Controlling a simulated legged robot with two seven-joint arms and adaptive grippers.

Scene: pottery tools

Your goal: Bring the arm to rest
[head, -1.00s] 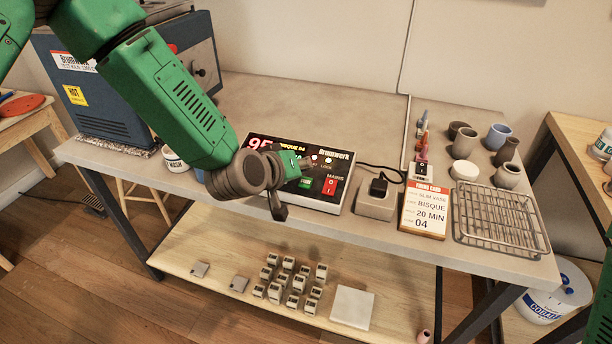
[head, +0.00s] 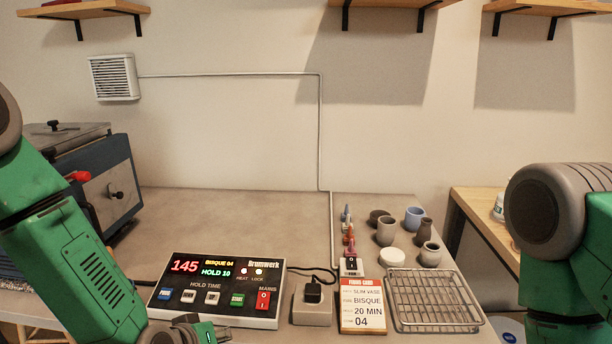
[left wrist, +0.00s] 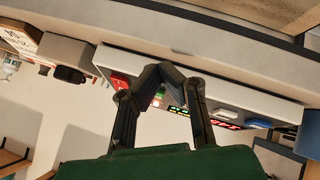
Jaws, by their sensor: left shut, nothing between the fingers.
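My left arm comes in from the left in the head view. Its gripper (head: 212,332) is at the bottom edge, in front of the control box (head: 215,290), partly cut off by the frame. In the left wrist view the two dark fingers (left wrist: 172,72) come together, shut and empty, with the control box (left wrist: 255,103) behind them. The box display reads 145, BISQUE 04 and HOLD 10. My right arm shows at the right edge of the head view; its gripper is out of frame.
The blue kiln (head: 95,180) stands at the left. A black plug sits on a grey block (head: 312,308). A firing card (head: 361,305), a wire rack (head: 433,300) and several small pots (head: 386,232) are at the right. The table behind the box is clear.

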